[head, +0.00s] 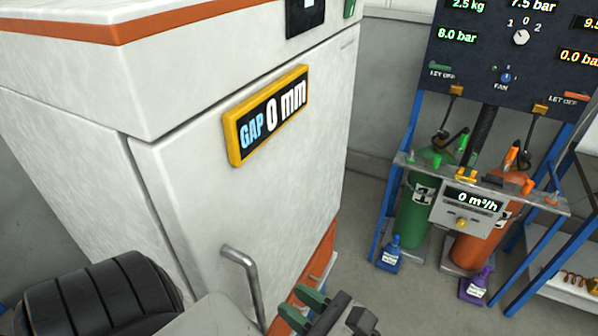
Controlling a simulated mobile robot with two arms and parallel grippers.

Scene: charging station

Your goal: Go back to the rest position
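My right gripper (326,313) is at the bottom edge, right of centre, in the head view. Green parts and dark grey parts of it show, and the rest is cut off by the frame. It is in front of the lower right part of a white cabinet. My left gripper is not in view.
The white cabinet (250,190) has a "GAP 0 mm" display (267,116) and a grey bar handle (243,282) near the gripper. At right, a gauge panel (515,60) stands above green (413,215) and orange (475,245) cylinders. Grey floor (400,300) lies between.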

